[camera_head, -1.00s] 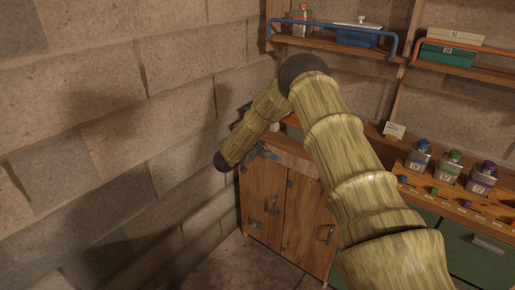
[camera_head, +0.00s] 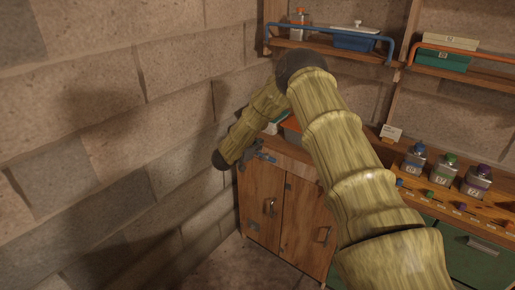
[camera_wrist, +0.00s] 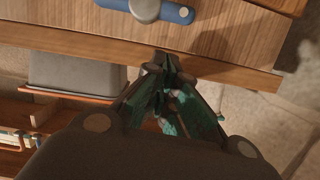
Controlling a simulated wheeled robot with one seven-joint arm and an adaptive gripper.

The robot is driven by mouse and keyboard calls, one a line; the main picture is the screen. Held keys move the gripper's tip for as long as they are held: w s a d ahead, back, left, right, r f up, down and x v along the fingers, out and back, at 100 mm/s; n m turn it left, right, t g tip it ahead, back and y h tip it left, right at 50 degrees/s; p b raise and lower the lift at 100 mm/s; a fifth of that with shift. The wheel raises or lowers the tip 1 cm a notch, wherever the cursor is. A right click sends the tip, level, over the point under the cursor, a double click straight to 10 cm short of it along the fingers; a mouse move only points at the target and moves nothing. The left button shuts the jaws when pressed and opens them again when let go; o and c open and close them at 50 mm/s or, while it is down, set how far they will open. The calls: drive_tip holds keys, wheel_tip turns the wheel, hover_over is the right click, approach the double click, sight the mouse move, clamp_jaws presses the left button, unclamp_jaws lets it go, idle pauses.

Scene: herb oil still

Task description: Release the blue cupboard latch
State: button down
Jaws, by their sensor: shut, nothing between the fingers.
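The wooden cupboard (camera_head: 261,192) stands in the corner, with two doors and dark metal handles. A blue latch (camera_head: 263,156) shows at its top left edge, partly behind my arm. In the wrist view the blue latch (camera_wrist: 176,11) is a bar with a grey round pivot, lying across the wood at the top of the picture. My gripper (camera_wrist: 166,62) is shut and empty, its tips below the latch in the picture and apart from it. In the head view my gripper is mostly hidden by my arm.
A wall shelf with a blue rail (camera_head: 330,29) holds a blue box (camera_head: 355,40). Bottles with blue, green and purple caps (camera_head: 446,167) stand on the right counter. A block wall (camera_head: 110,130) is close on the left. A grey bin (camera_wrist: 77,75) shows in the wrist view.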

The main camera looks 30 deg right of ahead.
drive_tip(key=r+b+v, duration=0.1)
drive_tip(key=b+v, duration=0.1)
drive_tip(key=v, duration=0.8)
drive_tip(key=shift+s, duration=0.15)
